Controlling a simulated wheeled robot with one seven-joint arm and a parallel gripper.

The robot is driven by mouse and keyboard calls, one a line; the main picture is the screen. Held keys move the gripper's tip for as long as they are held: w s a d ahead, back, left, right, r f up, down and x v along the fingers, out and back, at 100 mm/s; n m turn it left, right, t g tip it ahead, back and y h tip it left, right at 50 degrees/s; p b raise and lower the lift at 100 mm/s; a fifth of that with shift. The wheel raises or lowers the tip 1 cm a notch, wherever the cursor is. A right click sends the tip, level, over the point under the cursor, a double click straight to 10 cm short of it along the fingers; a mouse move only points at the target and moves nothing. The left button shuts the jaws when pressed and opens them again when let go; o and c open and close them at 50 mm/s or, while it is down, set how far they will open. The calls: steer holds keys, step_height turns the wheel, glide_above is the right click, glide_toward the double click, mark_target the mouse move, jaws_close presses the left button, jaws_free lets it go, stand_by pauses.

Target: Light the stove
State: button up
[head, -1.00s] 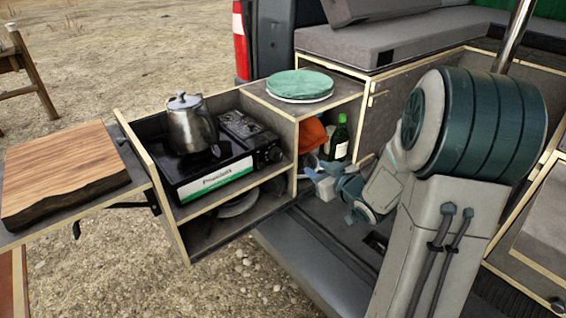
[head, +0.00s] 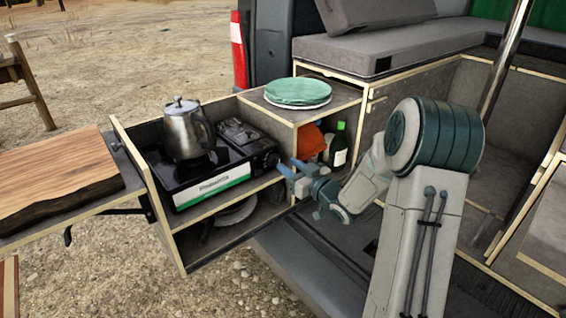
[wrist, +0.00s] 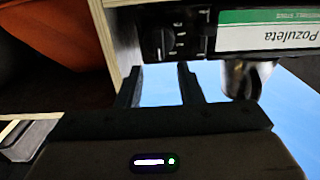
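The black camp stove (head: 178,197) with a green and white label sits on the upper shelf of the pull-out unit at the left. A steel kettle (head: 186,133) stands on it. The stove's dark control knob (wrist: 173,42) shows in the wrist view, beside the upside-down label (wrist: 268,31). My gripper (head: 288,172) is by the stove's right front end in the head view. In the wrist view my gripper (wrist: 158,82) has its two fingers apart with nothing between them. The knob lies just beyond the fingertips, apart from them as far as I can tell.
A wooden divider (wrist: 119,40) stands close beside the fingers, with orange cloth (wrist: 50,45) past it. Green plates (head: 298,92) rest on top of the unit. A green bottle (head: 339,146) stands in the cubby. A wooden board (head: 55,180) lies at far left.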

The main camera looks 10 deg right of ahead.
mark_target(279, 159)
steer(key=shift+x, duration=1.75)
jaws_close()
